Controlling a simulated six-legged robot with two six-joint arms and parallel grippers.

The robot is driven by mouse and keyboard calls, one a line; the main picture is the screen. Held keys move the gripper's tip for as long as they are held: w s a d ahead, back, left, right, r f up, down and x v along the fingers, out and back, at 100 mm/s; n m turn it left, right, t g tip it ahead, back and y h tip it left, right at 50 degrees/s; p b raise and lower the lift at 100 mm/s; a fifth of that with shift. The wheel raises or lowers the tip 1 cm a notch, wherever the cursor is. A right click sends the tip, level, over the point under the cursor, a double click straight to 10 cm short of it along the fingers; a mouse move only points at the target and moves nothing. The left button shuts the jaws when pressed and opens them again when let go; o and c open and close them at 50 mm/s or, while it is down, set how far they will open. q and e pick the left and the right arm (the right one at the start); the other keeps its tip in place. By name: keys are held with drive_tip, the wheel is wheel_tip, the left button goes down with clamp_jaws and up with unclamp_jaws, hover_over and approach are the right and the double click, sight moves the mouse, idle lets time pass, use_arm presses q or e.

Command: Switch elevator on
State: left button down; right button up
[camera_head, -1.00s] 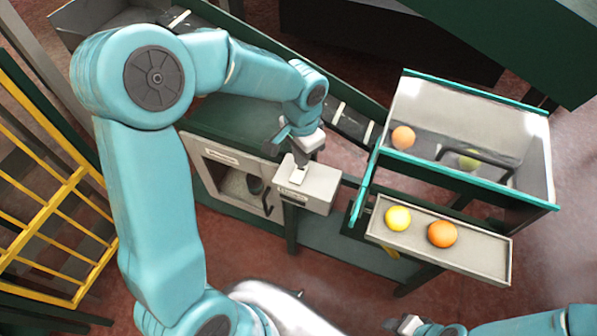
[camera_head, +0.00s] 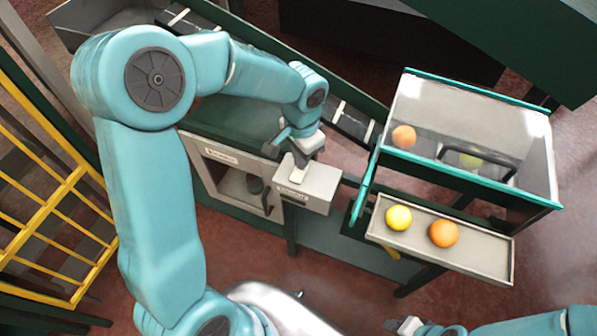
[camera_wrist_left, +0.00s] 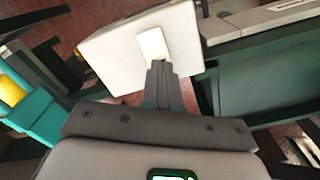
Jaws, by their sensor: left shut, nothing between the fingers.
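A pale grey control box (camera_head: 320,190) stands in front of the green conveyor machine, with a small white switch (camera_head: 298,174) on its top face. My left gripper (camera_head: 299,160) is shut and empty, its fingertips right at the switch. In the left wrist view the shut fingers (camera_wrist_left: 162,70) point at the near edge of the white switch (camera_wrist_left: 152,42) on the pale box (camera_wrist_left: 112,58). I cannot tell whether they touch it. My right gripper (camera_head: 408,325) shows only in part at the bottom edge, and its jaws are unclear.
A clear-walled bin (camera_head: 455,115) holds an orange and a greenish fruit. Below it, a tray (camera_head: 485,255) holds a yellow fruit (camera_head: 398,217) and an orange (camera_head: 444,234). A cabinet opening (camera_head: 235,185) is left of the box. Yellow railing (camera_head: 40,225) stands far left.

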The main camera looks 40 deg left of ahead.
use_arm(q)
drive_tip(key=shift+f+b, duration=0.45)
drive_tip(key=shift+f, duration=0.1)
wheel_tip(320, 180, up, 6)
drive_tip(key=p, duration=0.4)
drive_tip(key=shift+f, duration=0.25)
drive_tip(key=shift+r+p, duration=0.8)
drive_tip(key=shift+r, duration=0.05)
drive_tip(key=shift+f, duration=0.1)
drive_tip(key=shift+s, duration=0.1)
